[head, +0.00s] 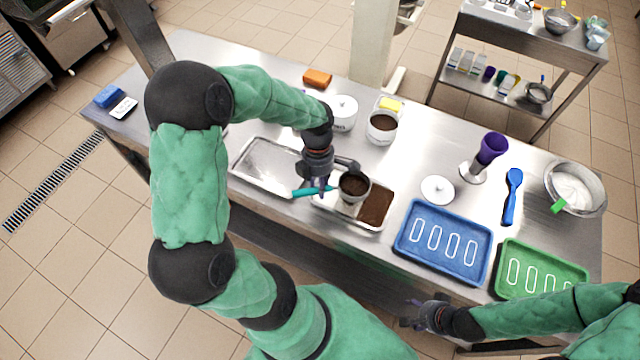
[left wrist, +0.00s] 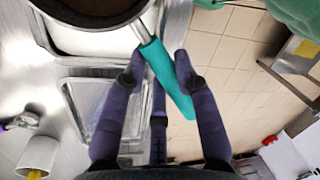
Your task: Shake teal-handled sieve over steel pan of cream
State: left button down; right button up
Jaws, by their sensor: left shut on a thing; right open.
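The sieve (head: 355,186) has a round bowl with dark brown powder in it and a teal handle (head: 300,192). My left gripper (head: 318,188) is shut on the handle and holds the bowl over the steel pan (head: 385,228). The pan's visible right part is brown on top; a paler patch shows beside it, and the sieve hides part of the pan. In the left wrist view the teal handle (left wrist: 163,75) lies between my left gripper's fingers (left wrist: 158,78), with the bowl cut off at the top. My right gripper (head: 428,316) is open and empty, in front of the table.
An empty steel tray (head: 262,183) lies left of the pan. Blue (head: 443,243) and green (head: 540,270) trays lie to the right. A pot of brown powder (head: 382,127), a white canister (head: 343,113), a white lid (head: 437,190) and a purple-topped thing (head: 490,150) stand behind.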

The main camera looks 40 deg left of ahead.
pick_arm(q)
jog(key=shift+s+d, duration=0.1)
jog(key=shift+s, duration=0.45)
dwell(0.9)
